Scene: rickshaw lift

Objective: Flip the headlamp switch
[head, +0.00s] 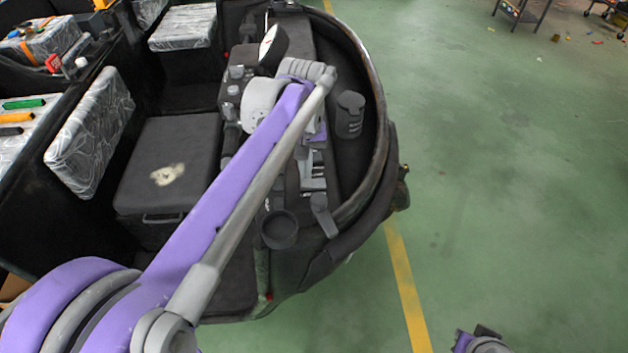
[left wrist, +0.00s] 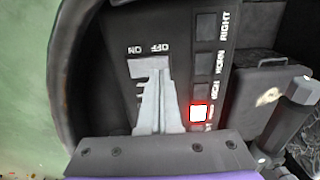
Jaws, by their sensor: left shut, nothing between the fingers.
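In the left wrist view, a light grey rocker switch (left wrist: 147,67) sits on the black dashboard panel, with the label ON at its left and OFF at its right. My left gripper (left wrist: 154,84) is shut and empty. Its fingertips overlap the switch's lower edge; I cannot tell whether they touch. Other lettering beside the fingers is partly hidden. In the head view, my left gripper (head: 313,178) is over the dashboard, and my arm hides part of the panel. Part of my right arm shows at the bottom right edge, its fingers unclear.
A dark cup (head: 349,114) and a round gauge (head: 268,46) are near my arm. Open green floor (head: 500,180) lies right.

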